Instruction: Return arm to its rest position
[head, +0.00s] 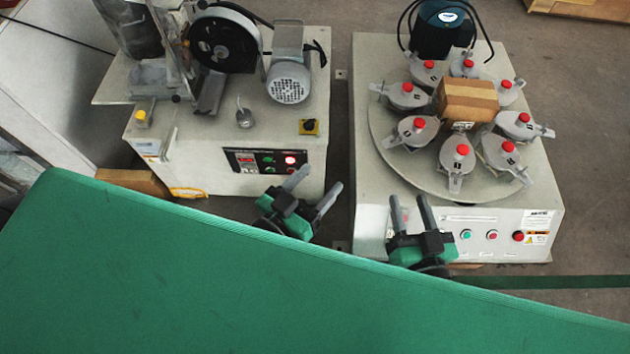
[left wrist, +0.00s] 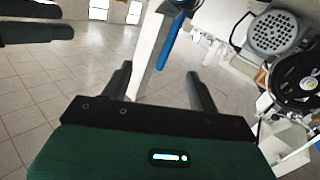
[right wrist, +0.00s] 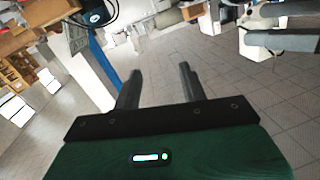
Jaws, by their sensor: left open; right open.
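My left gripper (head: 314,187) is open and empty in the head view, in front of the left machine's control panel. Its two fingers also show in the left wrist view (left wrist: 158,88), with nothing between them. My right gripper (head: 410,208) is open and empty in the head view, in front of the lower left front of the right machine. Its fingers show in the right wrist view (right wrist: 157,88) with open floor beyond. The two grippers are side by side and apart. Both forearms are largely hidden behind the green surface.
The left machine (head: 225,178) carries a motor (head: 289,82) and a black wheel (head: 224,40). The right machine (head: 372,230) has a round turntable (head: 388,150) with several red-knobbed clamps and a brown box (head: 468,100). A green surface (head: 180,270) fills the foreground. Floor shows between the machines.

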